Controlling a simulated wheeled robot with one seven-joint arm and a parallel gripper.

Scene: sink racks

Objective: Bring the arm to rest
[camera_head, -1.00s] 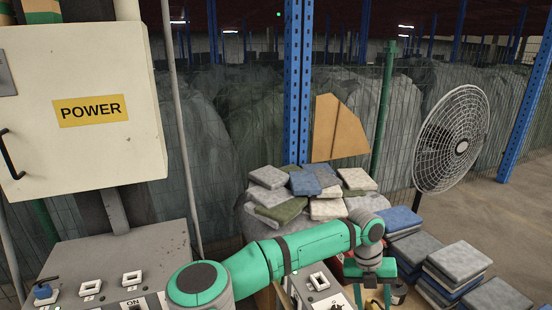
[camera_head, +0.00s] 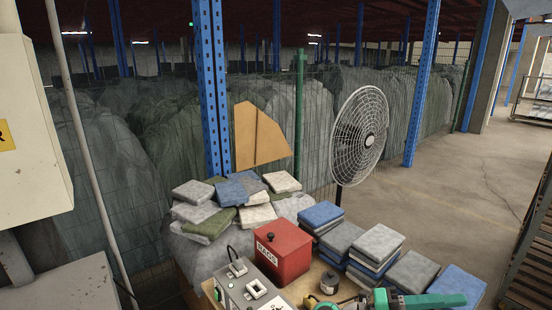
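My arm shows in the head view as a green link lying nearly level at the bottom right, partly cut off by the lower edge. My gripper (camera_head: 380,299) appears to be the green end piece at the left end of this link, low over the front of the table. Its fingers are not clear, so I cannot tell whether they are open or shut. I see nothing plainly held.
A red box (camera_head: 283,251) and a grey control box (camera_head: 246,287) stand on the table, with a small dark jar (camera_head: 329,282) beside them. Stacks of folded cloths (camera_head: 375,243) lie right and behind. A fan (camera_head: 360,137) stands behind. Open floor (camera_head: 440,190) lies to the right.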

